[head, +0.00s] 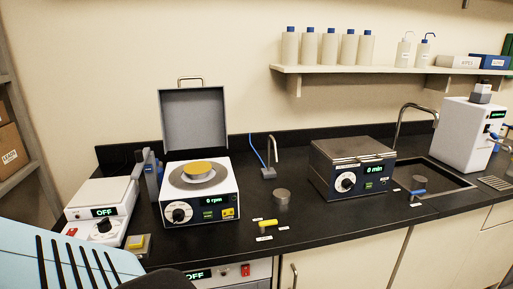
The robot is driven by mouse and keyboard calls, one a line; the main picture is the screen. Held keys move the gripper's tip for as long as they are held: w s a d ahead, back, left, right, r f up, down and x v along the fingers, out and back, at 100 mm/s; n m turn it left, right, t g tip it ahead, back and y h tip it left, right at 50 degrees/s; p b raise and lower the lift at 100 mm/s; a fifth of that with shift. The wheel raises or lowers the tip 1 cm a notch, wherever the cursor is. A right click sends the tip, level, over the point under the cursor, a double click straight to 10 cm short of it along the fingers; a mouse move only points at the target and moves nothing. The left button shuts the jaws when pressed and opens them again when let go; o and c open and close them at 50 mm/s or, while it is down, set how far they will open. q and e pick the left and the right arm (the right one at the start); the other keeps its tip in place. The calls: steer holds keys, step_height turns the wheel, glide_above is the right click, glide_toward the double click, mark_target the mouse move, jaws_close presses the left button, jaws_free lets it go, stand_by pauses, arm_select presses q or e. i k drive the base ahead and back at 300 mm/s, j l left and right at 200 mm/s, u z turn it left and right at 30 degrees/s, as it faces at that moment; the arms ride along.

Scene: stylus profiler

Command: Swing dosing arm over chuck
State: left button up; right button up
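The spin coater (222,196) stands at the left centre of the bench with its grey lid (194,118) raised; its display reads 0 rpm. A round yellow disc (198,167) sits in the middle of its bowl and hides the chuck beneath. An upright grey and blue piece (151,175), which looks like the dosing arm, stands at the left side of the coater, apart from the disc and not above it. Its details are too small to tell. Neither of my grippers shows in the head view.
A hotplate (100,197) reading OFF stands left of the coater. A yellow-handled tool (267,223) and a grey cylinder (282,197) lie to its right. Further right are a box-shaped unit (352,167) reading 0 min and a sink (440,180).

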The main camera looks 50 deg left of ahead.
mark_target(141, 156)
steer(key=u, duration=2.35)
steer(key=i+l+u, duration=0.1)
steer(key=u, duration=0.3)
steer(key=l+u, duration=0.25)
steer(key=u, duration=0.2)
steer(key=i+l+u, duration=0.1)
steer(key=u, duration=0.3)
steer(key=l, duration=0.1)
